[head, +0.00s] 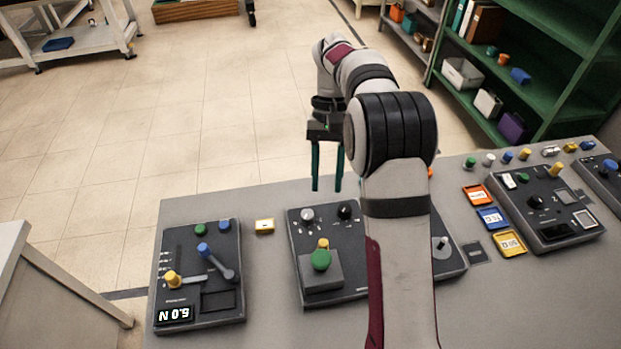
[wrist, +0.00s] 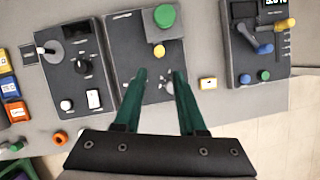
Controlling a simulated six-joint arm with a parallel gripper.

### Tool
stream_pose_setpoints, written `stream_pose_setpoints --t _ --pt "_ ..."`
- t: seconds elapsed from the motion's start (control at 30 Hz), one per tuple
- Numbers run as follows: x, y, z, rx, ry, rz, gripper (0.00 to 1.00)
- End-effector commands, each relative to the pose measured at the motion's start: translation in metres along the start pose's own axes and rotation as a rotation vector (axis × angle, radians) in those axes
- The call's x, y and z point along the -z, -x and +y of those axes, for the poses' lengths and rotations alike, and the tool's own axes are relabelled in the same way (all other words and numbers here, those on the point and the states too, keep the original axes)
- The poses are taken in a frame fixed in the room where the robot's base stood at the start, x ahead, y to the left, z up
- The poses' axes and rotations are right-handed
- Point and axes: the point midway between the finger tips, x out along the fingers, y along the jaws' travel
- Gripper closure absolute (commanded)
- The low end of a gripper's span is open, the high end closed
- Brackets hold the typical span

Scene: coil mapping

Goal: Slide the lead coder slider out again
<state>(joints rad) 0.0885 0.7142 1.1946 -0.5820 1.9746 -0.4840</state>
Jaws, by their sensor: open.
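My gripper (head: 327,187) is open and empty, its two green fingers pointing down above the back part of the middle panel. In the wrist view the gripper (wrist: 160,74) has clear space between its fingers over that panel. No readable label names the lead coder slider. The left panel (head: 228,303) has a yellow knob (head: 173,279) beside a marked scale, with a grey bar to its right; this looks like a slider. The yellow knob also shows in the wrist view (wrist: 285,24) at the upper right. My gripper is well apart from it.
The left panel also has a blue-knobbed lever (head: 216,261) and a display. The middle panel has a green knob (head: 320,260) on a raised block. A small yellow-framed tag (head: 265,226) lies between the panels. Cards and another panel (head: 545,205) are at right.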

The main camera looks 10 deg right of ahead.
Motion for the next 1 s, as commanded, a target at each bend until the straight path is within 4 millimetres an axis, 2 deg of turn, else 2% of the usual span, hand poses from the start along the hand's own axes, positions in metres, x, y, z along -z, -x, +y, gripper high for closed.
stream_pose_setpoints --t 0.17,0.4,0.6,0.8,1.0 --pt "0.006 -0.022 0.001 -0.003 0.004 -0.01 0.6" --pt "0.005 -0.091 0.0 -0.002 0.002 -0.01 0.6" --pt "0.005 -0.135 0.001 -0.002 0.001 -0.007 0.6" --pt "0.006 -0.157 0.0 -0.001 0.001 -0.004 0.6" --pt "0.006 -0.161 0.0 0.0 0.001 -0.003 0.6"
